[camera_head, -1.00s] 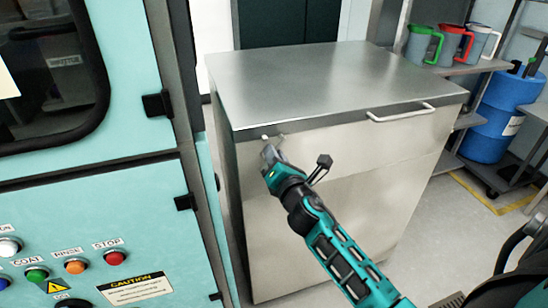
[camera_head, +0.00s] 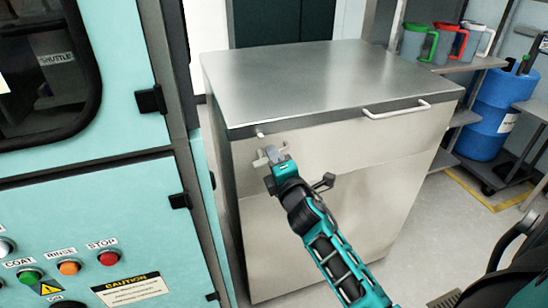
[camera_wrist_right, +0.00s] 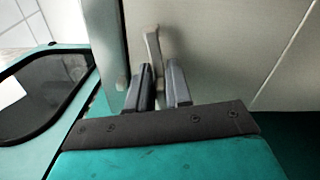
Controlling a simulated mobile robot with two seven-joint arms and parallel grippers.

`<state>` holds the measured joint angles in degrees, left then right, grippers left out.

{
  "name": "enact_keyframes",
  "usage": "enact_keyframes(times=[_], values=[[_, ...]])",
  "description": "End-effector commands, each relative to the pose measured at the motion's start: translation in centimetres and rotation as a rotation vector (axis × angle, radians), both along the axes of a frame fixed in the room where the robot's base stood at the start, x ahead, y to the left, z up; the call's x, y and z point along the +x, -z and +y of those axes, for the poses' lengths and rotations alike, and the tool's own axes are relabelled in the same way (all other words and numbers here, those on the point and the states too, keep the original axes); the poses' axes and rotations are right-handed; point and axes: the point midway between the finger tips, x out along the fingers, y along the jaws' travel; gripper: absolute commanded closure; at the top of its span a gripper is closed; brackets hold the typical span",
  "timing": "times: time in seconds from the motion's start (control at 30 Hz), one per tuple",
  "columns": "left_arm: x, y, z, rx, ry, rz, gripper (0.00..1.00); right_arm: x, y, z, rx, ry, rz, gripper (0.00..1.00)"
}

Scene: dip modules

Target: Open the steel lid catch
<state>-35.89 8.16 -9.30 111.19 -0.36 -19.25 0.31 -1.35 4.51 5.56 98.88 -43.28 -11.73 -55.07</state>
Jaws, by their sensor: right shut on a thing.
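The steel lid catch (camera_head: 261,161) is on the front of the steel cabinet, near its upper left corner. A small pale hook (camera_head: 260,135) sits above it at the lid's front edge, with a visible gap between the two. My right gripper (camera_head: 274,156) is at the catch, its fingers shut on the catch's lever. In the right wrist view the pale lever (camera_wrist_right: 153,48) rises from between the two grey fingers (camera_wrist_right: 162,86). The fingers hide the lever's lower part. The steel lid (camera_head: 320,85) lies flat on the cabinet. My left gripper is not in view.
The teal machine (camera_head: 80,190) with buttons stands close on the left. A bar handle (camera_head: 396,111) juts from the lid's front right. A shelf with several jugs (camera_head: 445,42) and a blue drum (camera_head: 490,115) are at the right. Floor is clear before the drum.

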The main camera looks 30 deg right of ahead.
Motion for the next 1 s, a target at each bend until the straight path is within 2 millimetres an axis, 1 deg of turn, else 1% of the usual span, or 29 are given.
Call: enact_keyframes(times=[0.47, 0.5, 0.67, 0.7, 0.9, 1.0], values=[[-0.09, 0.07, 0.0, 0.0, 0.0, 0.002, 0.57, -0.01, 0.08, 0.0, 0.012, 0.0, -0.002, 1.0], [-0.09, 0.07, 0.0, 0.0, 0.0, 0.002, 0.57, -0.01, 0.08, 0.0, 0.012, 0.0, -0.002, 0.77], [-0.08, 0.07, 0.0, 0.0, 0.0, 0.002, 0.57, -0.01, 0.07, 0.0, 0.011, 0.0, -0.002, 0.61], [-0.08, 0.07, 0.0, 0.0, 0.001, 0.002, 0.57, -0.01, 0.07, 0.0, 0.011, 0.0, -0.002, 0.6], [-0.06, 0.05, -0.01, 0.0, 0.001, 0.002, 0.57, -0.03, 0.06, 0.0, 0.011, 0.0, -0.002, 0.6], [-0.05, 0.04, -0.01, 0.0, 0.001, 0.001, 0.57, -0.4, 0.11, 0.09, 0.011, -0.001, 0.0, 0.6]])
